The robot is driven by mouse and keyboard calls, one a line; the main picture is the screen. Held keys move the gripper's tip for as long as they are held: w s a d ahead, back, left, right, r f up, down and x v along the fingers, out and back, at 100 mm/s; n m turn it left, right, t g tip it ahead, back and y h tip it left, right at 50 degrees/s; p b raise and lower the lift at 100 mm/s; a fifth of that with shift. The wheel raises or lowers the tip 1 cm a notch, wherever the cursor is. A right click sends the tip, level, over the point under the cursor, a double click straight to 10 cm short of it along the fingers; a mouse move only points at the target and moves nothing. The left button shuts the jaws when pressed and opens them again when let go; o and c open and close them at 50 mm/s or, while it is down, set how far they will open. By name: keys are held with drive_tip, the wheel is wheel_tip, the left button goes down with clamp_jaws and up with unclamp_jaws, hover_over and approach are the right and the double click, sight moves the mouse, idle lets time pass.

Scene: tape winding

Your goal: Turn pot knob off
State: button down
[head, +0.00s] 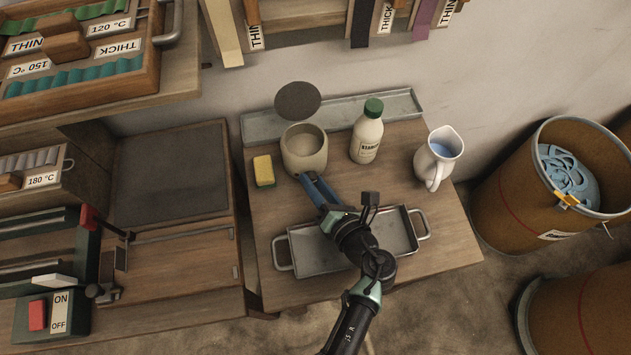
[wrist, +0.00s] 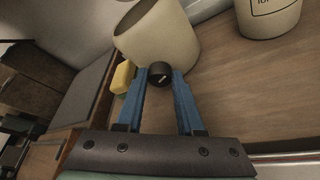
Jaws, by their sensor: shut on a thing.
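The pot (head: 304,152) is a round cream vessel standing open on the wooden table in the head view. In the wrist view the pot (wrist: 160,40) shows at the top, with its round black knob (wrist: 160,74) on the near lower side. The knob has a light mark that runs at a slant. My gripper (wrist: 160,82) has its two blue fingers on either side of the knob, shut on it. In the head view my gripper (head: 308,178) reaches the pot's front, and the knob is hidden there.
A dark round lid (head: 298,101) is behind the pot. A yellow sponge (head: 264,170) lies left of it. A green-capped bottle (head: 367,135) and a white pitcher (head: 437,158) stand to the right. A metal tray (head: 401,233) lies below my arm.

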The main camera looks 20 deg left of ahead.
drive_tip(key=shift+a+r+n+h+p, duration=0.1)
drive_tip(key=shift+r+n+h+p, duration=0.1)
drive_tip(key=shift+n+h+p, duration=0.6)
drive_tip(key=n, duration=0.1)
drive_tip(key=n+t+h, duration=0.1)
drive_tip(key=shift+s+a+n+p, duration=0.15)
drive_tip(key=shift+n+p, duration=0.15)
drive_tip(key=shift+p, duration=0.05)
drive_tip(key=shift+s+a+n+t+h+p, duration=0.1)
drive_tip(key=shift+n+t+h+p, duration=0.4)
drive_tip(key=shift+n+h, duration=0.6)
drive_tip(key=shift+a+f+n+t+h, duration=0.1)
drive_tip(key=shift+n+t+h, duration=0.45)
drive_tip(key=shift+n, duration=0.55)
drive_tip(key=c, duration=0.5)
unclamp_jaws()
